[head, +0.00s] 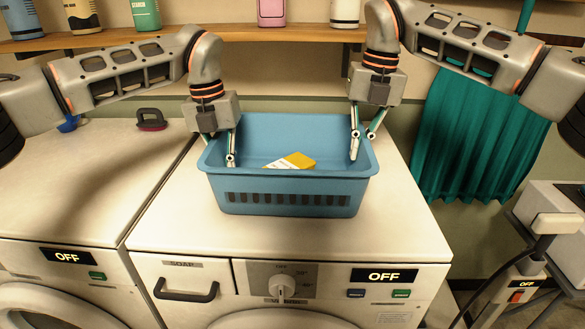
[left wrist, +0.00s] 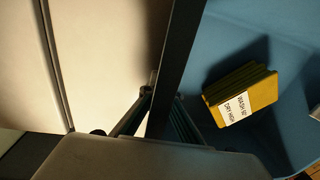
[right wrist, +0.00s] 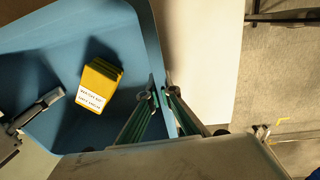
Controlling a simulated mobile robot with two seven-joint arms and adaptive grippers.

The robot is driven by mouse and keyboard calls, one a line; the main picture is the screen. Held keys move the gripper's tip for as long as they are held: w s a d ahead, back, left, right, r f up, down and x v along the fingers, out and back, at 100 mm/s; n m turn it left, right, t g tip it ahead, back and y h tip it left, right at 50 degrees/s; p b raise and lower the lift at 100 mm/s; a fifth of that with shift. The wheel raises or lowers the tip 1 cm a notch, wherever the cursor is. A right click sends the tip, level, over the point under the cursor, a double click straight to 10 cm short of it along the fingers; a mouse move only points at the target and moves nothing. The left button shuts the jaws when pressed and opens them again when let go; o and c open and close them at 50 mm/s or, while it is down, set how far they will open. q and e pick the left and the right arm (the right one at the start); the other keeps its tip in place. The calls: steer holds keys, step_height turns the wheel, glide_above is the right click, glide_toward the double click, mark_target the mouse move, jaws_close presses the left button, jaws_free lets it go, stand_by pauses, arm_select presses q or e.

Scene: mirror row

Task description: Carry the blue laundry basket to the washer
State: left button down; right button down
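The blue laundry basket (head: 290,185) is upright on or just above the white top of the machine with the soap drawer (head: 410,215); I cannot tell if its base touches. Yellow folded items with a white label (head: 292,161) lie in it, also in the left wrist view (left wrist: 250,90) and right wrist view (right wrist: 102,78). My left gripper (head: 230,152) is at the basket's left rim, fingers around the wall, which is dark in the left wrist view. My right gripper (head: 362,145) is at the right rim; its fingertips (right wrist: 162,95) close on the wall from both sides.
A second white machine (head: 75,190) stands left, with a dark-handled brush (head: 151,119) at its back. A wooden shelf with bottles (head: 271,12) runs behind above. A teal curtain (head: 470,140) hangs right. A grey unit with a white handle (head: 555,225) stands at far right.

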mark_target(219, 136)
arm_select(q)
steer(key=shift+f, duration=0.4)
arm_select(e)
steer(key=shift+f, duration=0.4)
arm_select(q)
steer(key=c, duration=2.3)
jaws_free()
steer(key=shift+r, duration=0.1)
arm_select(e)
steer(key=c, duration=2.3)
jaws_free()
steer(key=shift+r, duration=0.1)
arm_select(q)
steer(key=r, duration=0.7)
steer(key=a+r, duration=0.1)
steer(key=r, duration=0.3)
steer(key=shift+r, duration=0.5)
arm_select(e)
steer(key=shift+r, duration=0.15)
arm_select(q)
steer(key=shift+a, duration=0.1)
arm_select(e)
steer(key=r, duration=0.7)
steer(key=d+r, duration=0.1)
steer(key=r, duration=0.3)
steer(key=shift+d+r, duration=0.1)
steer(key=shift+r, duration=0.25)
steer(key=shift+s, duration=0.1)
